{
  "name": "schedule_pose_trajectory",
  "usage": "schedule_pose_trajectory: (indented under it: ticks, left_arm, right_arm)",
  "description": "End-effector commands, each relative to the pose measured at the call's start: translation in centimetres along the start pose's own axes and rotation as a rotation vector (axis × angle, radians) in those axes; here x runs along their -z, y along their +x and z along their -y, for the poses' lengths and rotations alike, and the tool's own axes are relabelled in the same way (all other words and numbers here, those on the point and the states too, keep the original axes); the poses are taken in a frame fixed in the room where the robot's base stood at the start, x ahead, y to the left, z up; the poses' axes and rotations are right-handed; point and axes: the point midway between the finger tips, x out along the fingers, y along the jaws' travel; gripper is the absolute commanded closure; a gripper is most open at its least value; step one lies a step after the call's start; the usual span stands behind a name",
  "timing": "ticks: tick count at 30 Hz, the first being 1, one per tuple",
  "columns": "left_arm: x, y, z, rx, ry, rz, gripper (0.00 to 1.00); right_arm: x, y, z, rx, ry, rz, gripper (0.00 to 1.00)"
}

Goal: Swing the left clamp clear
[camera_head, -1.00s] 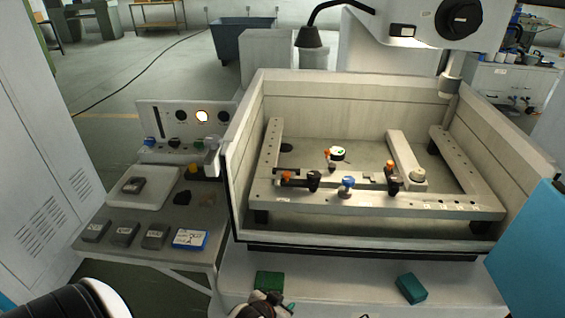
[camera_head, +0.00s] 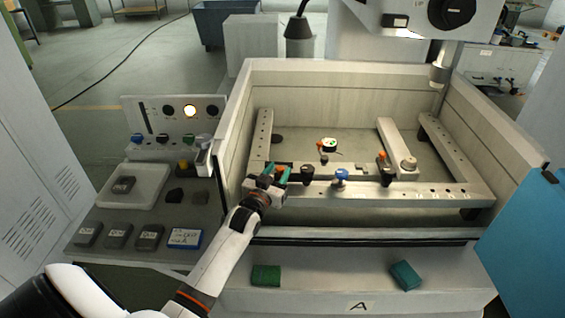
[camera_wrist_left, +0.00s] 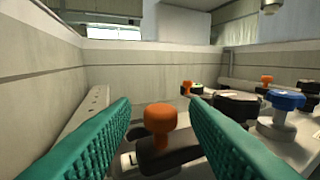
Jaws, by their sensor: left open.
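The left clamp shows in the left wrist view as an orange knob (camera_wrist_left: 160,120) on a dark arm. The knob stands between and a little beyond the green fingers of my left gripper (camera_wrist_left: 160,130), which is open. In the head view the same gripper (camera_head: 275,173) reaches over the tank's front wall to the left end of the front rail (camera_head: 430,191), and it largely hides the left clamp. A black knob (camera_head: 307,173) stands just right of it. The right clamp (camera_head: 383,166), also orange-topped, stands farther right on the rail. My right gripper is not in view.
A blue knob (camera_head: 341,175) stands on the rail between the clamps. A small round part with a green mark (camera_head: 329,145) sits behind. The tank's left wall (camera_head: 236,135) is close to my gripper. Two green blocks (camera_head: 266,275) (camera_head: 404,275) lie on the front ledge.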

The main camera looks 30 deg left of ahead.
Motion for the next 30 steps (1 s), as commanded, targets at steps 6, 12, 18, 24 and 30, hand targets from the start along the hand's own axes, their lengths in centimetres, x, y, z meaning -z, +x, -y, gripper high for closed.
schedule_pose_trajectory:
  ticks: [6, 12, 18, 24, 30]
  left_arm:
    - [-0.1, 2.8, 0.0, 0.000, 0.001, 0.000, 0.59]
    - [0.0, 3.6, 0.0, 0.000, 0.001, 0.000, 0.59]
    - [0.0, 3.6, 0.0, 0.000, 0.001, 0.000, 0.59]
    - [0.0, 3.6, 0.0, 0.000, 0.001, 0.000, 0.87]
    - [0.0, 3.6, 0.0, 0.000, 0.001, -0.001, 1.00]
  right_arm:
    - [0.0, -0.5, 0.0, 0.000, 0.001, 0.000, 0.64]
    - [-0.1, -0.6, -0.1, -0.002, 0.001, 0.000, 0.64]
    - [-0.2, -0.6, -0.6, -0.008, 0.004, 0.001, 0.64]
    - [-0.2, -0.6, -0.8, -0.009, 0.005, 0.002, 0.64]
    - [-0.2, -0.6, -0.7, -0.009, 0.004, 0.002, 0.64]
